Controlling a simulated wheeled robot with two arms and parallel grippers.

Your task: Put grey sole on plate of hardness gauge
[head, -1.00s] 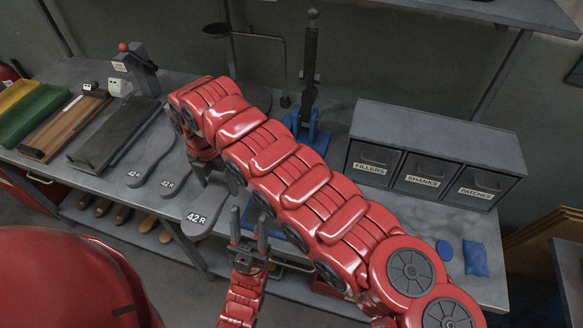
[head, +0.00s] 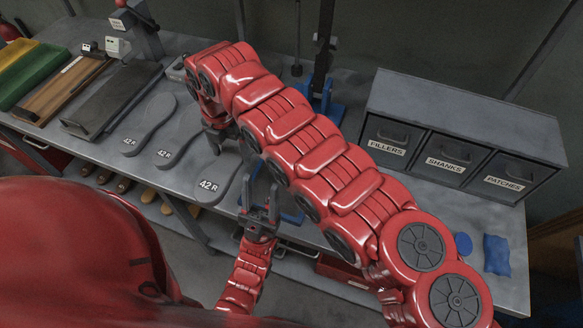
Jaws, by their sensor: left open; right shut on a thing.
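My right gripper (head: 217,140) is shut on a grey sole marked 42 R (head: 218,180), near the bench's front edge. My forearm hides part of its jaws. Two more grey 42 R soles lie flat on the bench to the left, one further left (head: 152,122) and one in the middle (head: 180,138). The grey stand with a red knob (head: 142,32) at the back left looks like the hardness gauge; its plate is hard to make out. My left gripper (head: 260,205) is open and empty, pointing up just in front of the bench edge, right of the held sole.
A dark flat board (head: 112,100), a wooden board (head: 62,90) and a green tray (head: 38,78) lie at the left. A blue-based lever press (head: 322,92) stands behind my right arm. A drawer cabinet (head: 465,115) and blue patches (head: 497,254) are at the right.

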